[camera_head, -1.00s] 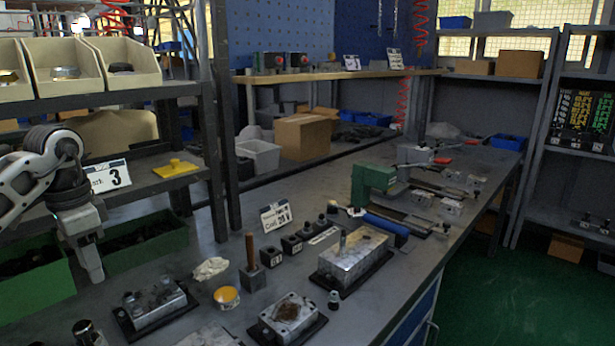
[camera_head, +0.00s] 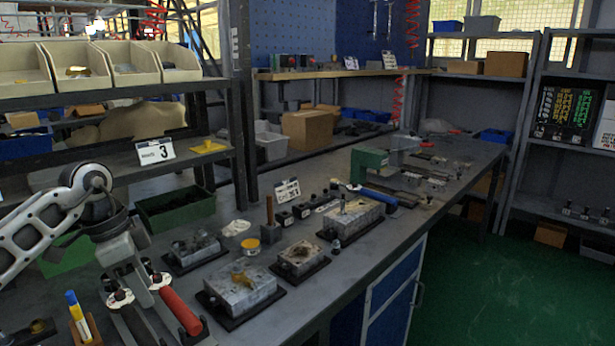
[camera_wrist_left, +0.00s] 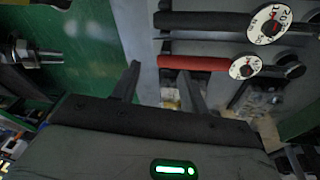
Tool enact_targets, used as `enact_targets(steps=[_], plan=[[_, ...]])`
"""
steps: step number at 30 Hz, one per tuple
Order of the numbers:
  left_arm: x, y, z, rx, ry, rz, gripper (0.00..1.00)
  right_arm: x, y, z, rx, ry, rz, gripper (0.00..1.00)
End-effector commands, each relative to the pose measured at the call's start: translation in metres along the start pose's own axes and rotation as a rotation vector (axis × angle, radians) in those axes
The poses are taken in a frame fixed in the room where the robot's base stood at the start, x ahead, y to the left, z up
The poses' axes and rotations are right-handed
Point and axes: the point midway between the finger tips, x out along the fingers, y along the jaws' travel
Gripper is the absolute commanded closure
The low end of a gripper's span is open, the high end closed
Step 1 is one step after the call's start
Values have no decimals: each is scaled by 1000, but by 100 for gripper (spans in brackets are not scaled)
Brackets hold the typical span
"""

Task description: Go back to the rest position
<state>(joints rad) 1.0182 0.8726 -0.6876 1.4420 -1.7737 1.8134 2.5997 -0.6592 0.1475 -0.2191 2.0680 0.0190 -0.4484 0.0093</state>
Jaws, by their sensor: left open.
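My left arm comes in from the left in the head view, and its gripper (camera_head: 148,318) hangs low over the near left part of the bench. In the left wrist view the two dark fingers (camera_wrist_left: 162,86) stand apart with nothing held between them. A red-handled tool (camera_head: 180,311) shows beside the gripper in the head view. Its red handle (camera_wrist_left: 195,63) lies just beyond the fingertips in the wrist view; I cannot tell whether they touch. My right gripper is not in view.
Metal valve blocks (camera_head: 241,288) on dark plates stand along the bench (camera_head: 330,285). A green bin (camera_head: 176,208) and a shelf with beige bins (camera_head: 133,64) are behind my arm. Green floor (camera_head: 490,290) is clear at right.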

Motion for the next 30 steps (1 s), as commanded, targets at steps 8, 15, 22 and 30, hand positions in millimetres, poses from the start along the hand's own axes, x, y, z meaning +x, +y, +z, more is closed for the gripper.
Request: enact_targets(steps=[8,15,22,30], plan=[[69,68,-70,378,361,180,56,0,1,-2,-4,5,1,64],[97,186,-158,580,1219,199,56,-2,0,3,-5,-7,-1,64],[109,180,-144,44,1599,-285,56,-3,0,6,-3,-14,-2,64],[228,193,-24,-499,1032,-531,56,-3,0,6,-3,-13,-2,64]])
